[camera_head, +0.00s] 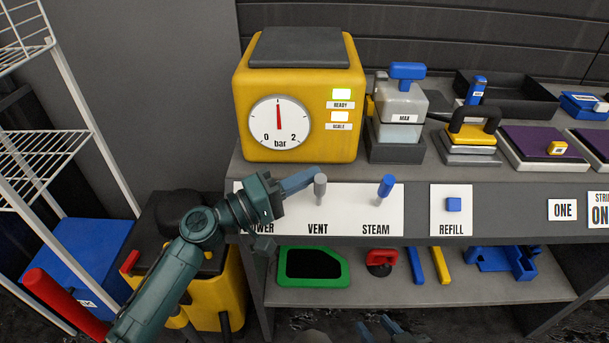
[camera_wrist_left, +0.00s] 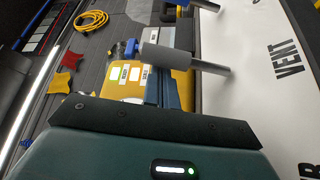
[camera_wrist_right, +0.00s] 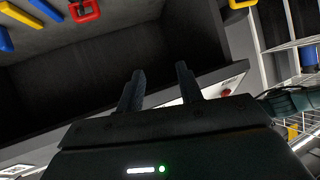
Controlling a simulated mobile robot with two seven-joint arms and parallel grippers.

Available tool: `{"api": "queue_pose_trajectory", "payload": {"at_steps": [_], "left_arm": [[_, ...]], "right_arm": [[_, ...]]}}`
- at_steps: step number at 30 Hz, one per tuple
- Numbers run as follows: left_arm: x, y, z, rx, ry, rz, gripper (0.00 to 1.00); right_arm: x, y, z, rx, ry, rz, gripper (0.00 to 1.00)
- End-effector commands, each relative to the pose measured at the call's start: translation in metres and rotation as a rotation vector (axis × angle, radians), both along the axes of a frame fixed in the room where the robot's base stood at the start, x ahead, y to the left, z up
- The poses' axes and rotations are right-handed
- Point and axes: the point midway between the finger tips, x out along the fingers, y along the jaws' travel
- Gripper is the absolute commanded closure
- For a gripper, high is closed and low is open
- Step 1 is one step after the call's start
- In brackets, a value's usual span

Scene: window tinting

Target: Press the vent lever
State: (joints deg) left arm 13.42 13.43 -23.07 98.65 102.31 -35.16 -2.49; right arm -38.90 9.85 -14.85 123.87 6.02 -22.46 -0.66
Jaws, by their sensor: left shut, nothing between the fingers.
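The vent lever (camera_head: 320,187) is a grey knob on a stem, above the word VENT on a white panel (camera_head: 345,210). It also shows in the left wrist view (camera_wrist_left: 180,56), crossing just beyond my fingertips. My left gripper (camera_head: 312,175) is shut and empty, its fingertips right beside the vent lever's top, on its left in the head view. I cannot tell whether they touch. In the left wrist view its closed fingers (camera_wrist_left: 160,78) point at the knob. My right gripper (camera_wrist_right: 160,78) is open and empty, low at the bottom edge of the head view (camera_head: 375,326).
The blue steam lever (camera_head: 386,187) stands right of the vent lever. A yellow boiler with a gauge (camera_head: 279,122) is on the bench above the panel; its needle points near 1. A blue refill button (camera_head: 453,204) is further right. A lower shelf (camera_head: 380,293) holds tools.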

Motion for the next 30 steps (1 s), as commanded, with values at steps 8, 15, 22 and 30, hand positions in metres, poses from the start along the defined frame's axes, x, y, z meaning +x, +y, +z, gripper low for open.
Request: {"api": "queue_pose_trajectory", "payload": {"at_steps": [8,15,22,30], "left_arm": [[-0.003,0.0,-0.004,0.0,-0.046,0.0,1.0],[-0.004,0.0,-0.003,0.0,-0.072,0.0,1.0],[-0.007,0.0,-0.005,0.0,-0.105,-0.001,1.0],[-0.012,0.0,-0.011,0.0,-0.187,-0.002,1.0]], "right_arm": [[0.0,0.001,-0.018,0.03,0.004,-0.006,0.64],[0.002,0.001,-0.017,0.051,-0.011,-0.013,0.64],[0.0,-0.002,-0.019,0.054,-0.041,-0.024,0.64],[-0.009,-0.017,-0.015,0.041,-0.15,-0.052,0.64]]}}
